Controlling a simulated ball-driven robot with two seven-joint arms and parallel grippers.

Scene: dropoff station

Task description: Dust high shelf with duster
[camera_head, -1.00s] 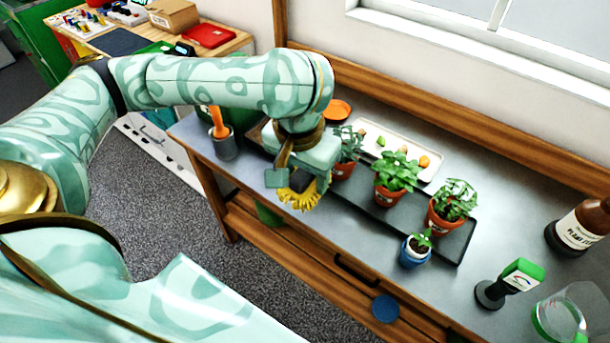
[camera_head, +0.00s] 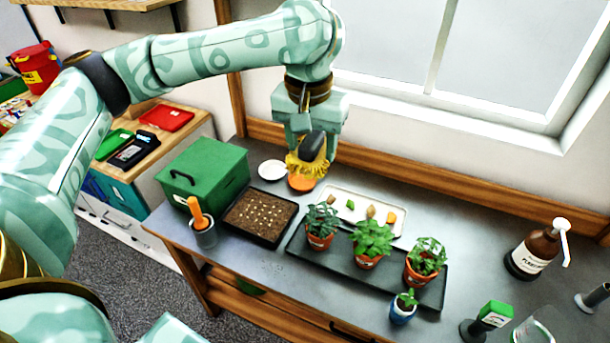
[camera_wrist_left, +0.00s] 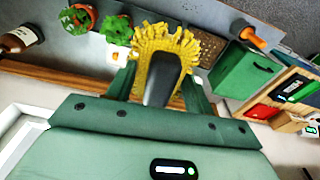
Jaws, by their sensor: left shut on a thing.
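My left gripper (camera_head: 311,132) is shut on a duster (camera_head: 307,164) with a dark grey body and a yellow fringe. The head view shows it held above the back of the table, over an orange saucer, with the fringe pointing down. In the left wrist view the duster (camera_wrist_left: 160,75) sits between the two green fingers, its yellow fringe around the dark body. My right gripper is not in view.
The grey table (camera_head: 245,290) holds a green box (camera_head: 205,172), a seed tray (camera_head: 292,232), several potted plants on a black tray (camera_head: 433,292), a white tray (camera_head: 335,193) and a brown pump bottle (camera_head: 533,252). A window (camera_head: 480,60) is behind.

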